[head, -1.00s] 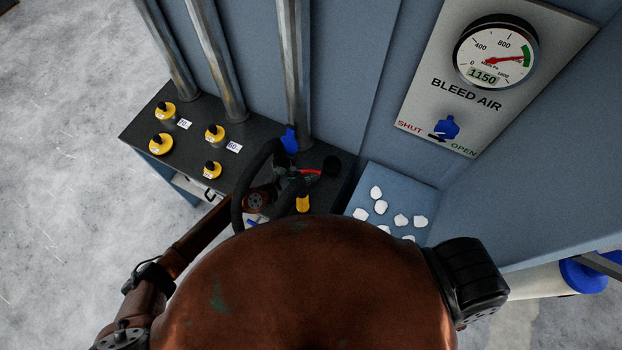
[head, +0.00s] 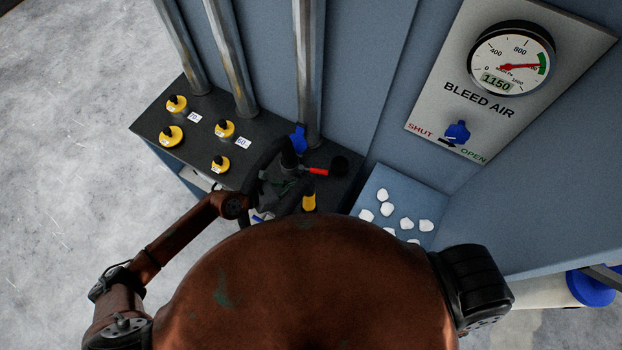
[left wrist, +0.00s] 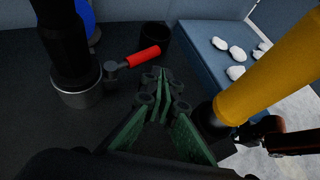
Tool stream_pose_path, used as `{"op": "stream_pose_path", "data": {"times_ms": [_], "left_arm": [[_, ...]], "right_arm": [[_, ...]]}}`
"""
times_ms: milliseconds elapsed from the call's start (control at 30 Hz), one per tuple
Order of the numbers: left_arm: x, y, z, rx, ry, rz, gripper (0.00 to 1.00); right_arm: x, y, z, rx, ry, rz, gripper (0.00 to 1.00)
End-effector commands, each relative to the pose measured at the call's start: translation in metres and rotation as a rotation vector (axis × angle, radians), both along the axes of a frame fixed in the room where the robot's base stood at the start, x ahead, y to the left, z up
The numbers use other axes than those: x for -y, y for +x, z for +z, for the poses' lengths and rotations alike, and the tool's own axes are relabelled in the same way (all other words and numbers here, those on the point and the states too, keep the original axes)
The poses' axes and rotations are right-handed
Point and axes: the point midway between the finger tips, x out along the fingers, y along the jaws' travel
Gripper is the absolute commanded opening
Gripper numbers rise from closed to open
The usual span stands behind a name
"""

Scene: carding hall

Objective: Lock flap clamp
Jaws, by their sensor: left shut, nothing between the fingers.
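A short lever with a red grip (head: 318,171) lies near the bench's right end and points right. In the left wrist view the red grip (left wrist: 143,57) joins a grey link beside a metal collar (left wrist: 78,90), from which a black upright rises. My left gripper (head: 284,184) is shut and empty, just below and left of the red grip in the head view. In the left wrist view its green-padded fingers (left wrist: 163,80) are together in front of the red grip, with a small gap. My arm and hoses partly cover the area. My right gripper does not show.
A yellow handle (head: 309,200) stands close by my left gripper. A blue knob (head: 299,138) sits at a pipe foot. Yellow-black knobs (head: 172,135) are at left. A blue tray (head: 372,184) holds white lumps. The bleed air gauge (head: 511,60) reads 1150.

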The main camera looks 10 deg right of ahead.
Motion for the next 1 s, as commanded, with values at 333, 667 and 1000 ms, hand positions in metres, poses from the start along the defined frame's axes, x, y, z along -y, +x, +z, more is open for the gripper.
{"op": "stream_pose_path", "data": {"times_ms": [333,667,1000], "left_arm": [[-0.025,-0.008,0.014,0.000,-0.001,0.000,0.00],[-0.025,-0.008,0.014,0.000,-0.001,0.000,0.00],[-0.029,0.009,0.020,-0.009,-0.026,0.039,0.00]], "right_arm": [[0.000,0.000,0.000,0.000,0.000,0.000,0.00],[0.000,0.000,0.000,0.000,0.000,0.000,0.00],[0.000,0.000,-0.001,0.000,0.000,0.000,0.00]]}}
